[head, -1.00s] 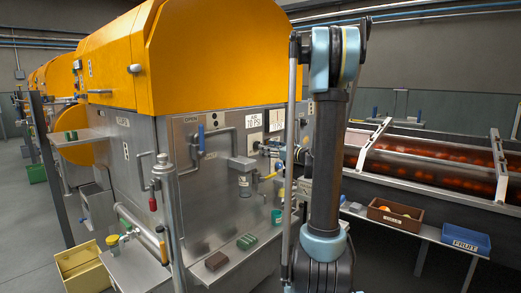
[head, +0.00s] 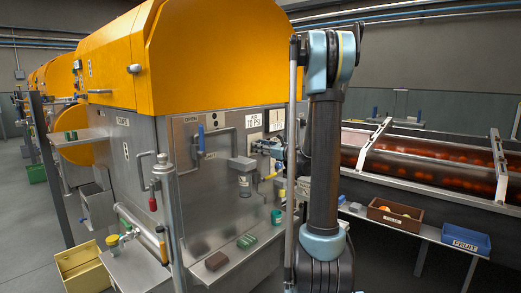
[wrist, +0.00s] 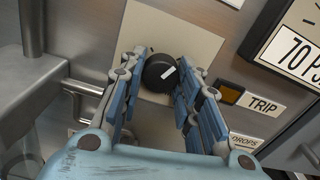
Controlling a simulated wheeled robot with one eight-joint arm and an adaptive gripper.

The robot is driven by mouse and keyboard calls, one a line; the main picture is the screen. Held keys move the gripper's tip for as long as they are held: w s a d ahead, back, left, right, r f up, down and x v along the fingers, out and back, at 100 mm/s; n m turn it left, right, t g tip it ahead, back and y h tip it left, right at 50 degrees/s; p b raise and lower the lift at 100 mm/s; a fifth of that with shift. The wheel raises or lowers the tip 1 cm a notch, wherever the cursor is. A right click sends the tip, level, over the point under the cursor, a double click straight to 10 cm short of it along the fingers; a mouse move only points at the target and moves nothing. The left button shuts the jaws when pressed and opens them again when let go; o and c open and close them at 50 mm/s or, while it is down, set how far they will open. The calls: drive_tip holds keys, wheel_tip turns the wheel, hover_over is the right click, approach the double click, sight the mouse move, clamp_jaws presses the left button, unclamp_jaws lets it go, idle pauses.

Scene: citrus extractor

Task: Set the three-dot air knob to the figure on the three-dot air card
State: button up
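A white card (wrist: 298,56) reading "70 PS", cut off by the frame edge, is at the upper right. In the head view a card (head: 254,121) reads "AIR 70 PSI". My gripper (head: 270,148) is by the panel there, and the knob is hidden.
Right of the knob are an amber lamp (wrist: 231,94) and a "TRIP" label (wrist: 264,104), with a "DROPS" label (wrist: 245,139) below.

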drive_tip(key=shift+n, duration=0.4)
drive_tip(key=o, duration=1.1)
drive_tip(key=shift+c, duration=0.2)
drive_tip(key=v, duration=1.2)
drive_tip(key=shift+w, duration=0.1)
